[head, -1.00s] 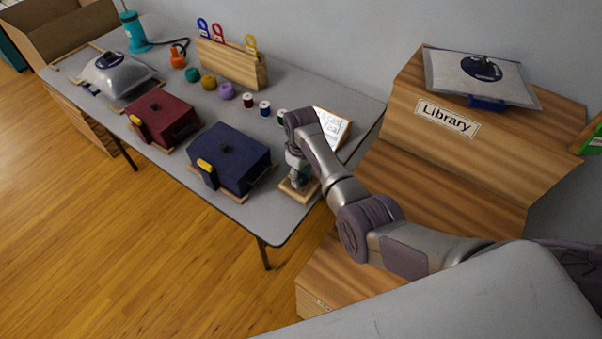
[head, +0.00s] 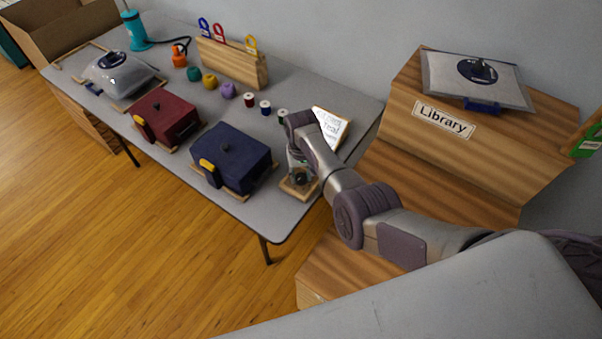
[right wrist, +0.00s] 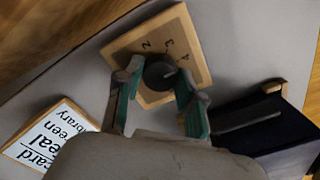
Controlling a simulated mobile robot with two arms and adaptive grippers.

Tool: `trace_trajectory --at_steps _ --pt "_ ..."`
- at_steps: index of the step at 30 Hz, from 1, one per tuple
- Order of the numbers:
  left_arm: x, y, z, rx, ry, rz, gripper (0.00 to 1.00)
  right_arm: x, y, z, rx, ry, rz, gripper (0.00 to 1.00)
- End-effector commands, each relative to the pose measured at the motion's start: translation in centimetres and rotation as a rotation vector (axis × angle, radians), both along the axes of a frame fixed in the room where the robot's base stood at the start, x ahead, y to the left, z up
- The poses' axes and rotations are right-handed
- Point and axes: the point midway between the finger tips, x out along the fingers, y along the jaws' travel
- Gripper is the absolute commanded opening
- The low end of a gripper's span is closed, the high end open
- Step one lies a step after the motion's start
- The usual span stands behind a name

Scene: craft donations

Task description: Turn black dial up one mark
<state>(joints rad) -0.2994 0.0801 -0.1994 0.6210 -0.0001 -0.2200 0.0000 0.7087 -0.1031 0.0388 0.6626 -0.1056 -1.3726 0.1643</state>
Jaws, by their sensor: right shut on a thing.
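The black dial (right wrist: 159,73) sits on a square wooden board (right wrist: 126,46) marked with the numerals 2, 3 and 4. Its other marks are hidden. A small pale line shows on the dial's edge on the side of the 3 and 4; I cannot tell exactly which mark it points to. My right gripper (right wrist: 160,82) has one teal-sided finger on each side of the dial and is shut on it. In the head view my right gripper (head: 299,172) is over the wooden board (head: 292,192) at the table's near right corner. My left gripper is not in view.
A navy box (head: 235,155) stands left of the board, with a red box (head: 165,117) beyond. A small lettered sign (head: 331,125) stands behind my gripper. The wooden Library unit (head: 470,150) is at right.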

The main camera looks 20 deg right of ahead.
Motion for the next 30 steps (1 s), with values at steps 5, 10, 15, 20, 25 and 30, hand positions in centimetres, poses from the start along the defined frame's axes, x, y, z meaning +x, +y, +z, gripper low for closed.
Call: trace_trajectory --at_steps 5,10,15,20,25,30 --pt "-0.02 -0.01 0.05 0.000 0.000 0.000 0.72 -0.01 0.03 -0.02 0.001 0.000 -0.017 0.04" --pt "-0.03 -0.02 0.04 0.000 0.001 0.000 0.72 -0.01 0.03 -0.03 0.001 0.000 -0.018 0.04" --pt "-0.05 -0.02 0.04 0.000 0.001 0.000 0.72 -0.01 0.03 -0.03 0.001 0.000 -0.018 0.40" --pt "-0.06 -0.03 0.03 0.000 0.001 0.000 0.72 0.00 0.02 -0.02 0.000 0.000 -0.017 0.64" --pt "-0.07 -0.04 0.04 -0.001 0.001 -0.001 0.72 0.00 0.01 -0.01 0.000 0.000 -0.017 0.64" --pt "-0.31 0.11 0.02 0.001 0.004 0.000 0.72 0.03 0.01 0.19 0.000 -0.001 -0.017 0.64"
